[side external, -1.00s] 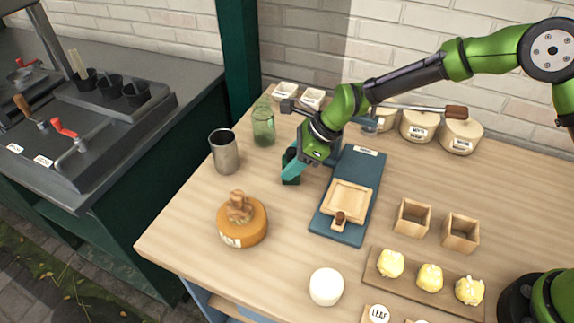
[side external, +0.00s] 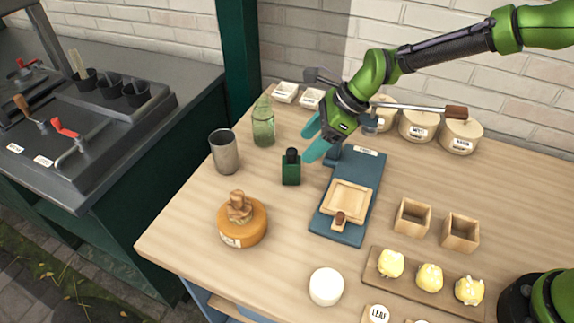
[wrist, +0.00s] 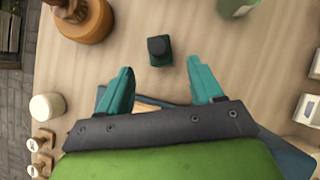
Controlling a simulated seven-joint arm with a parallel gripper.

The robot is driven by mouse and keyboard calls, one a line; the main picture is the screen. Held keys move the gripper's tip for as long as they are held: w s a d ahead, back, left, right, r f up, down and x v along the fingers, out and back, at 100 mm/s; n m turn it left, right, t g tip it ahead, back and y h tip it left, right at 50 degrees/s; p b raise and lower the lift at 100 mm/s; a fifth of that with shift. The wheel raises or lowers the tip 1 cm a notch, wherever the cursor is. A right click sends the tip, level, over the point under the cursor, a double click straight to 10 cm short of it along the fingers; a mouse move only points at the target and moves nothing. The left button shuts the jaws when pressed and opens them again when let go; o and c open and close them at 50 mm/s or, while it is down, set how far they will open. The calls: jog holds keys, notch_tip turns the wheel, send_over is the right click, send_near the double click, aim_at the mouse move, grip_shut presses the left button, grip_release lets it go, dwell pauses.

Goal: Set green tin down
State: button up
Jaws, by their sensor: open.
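The green tin (side external: 291,169) is dark green with a black cap and stands upright on the wooden table, left of the blue board. My gripper (side external: 313,141) is open and empty, above and to the right of the tin, apart from it. In the wrist view the tin (wrist: 159,51) stands just beyond my two teal fingertips (wrist: 164,77), centred between them.
A metal cup (side external: 224,152) and a green glass bottle (side external: 263,124) stand left of and behind the tin. The blue board (side external: 337,229) with a wooden press frame is to the right. Bare table surrounds the tin.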

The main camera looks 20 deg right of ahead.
jog(key=s+d+r+n+t+h, duration=0.3)
jog(key=s+d+r+n, duration=0.7)
jog(key=s+d+r, duration=0.3)
jog(key=s+d+r+n+t+h, duration=0.1)
jog(key=s+d+n, duration=0.7)
jog(key=s, duration=0.3)
jog(key=shift+d+r+n+t, duration=0.25)
jog(key=shift+n+t, duration=0.05)
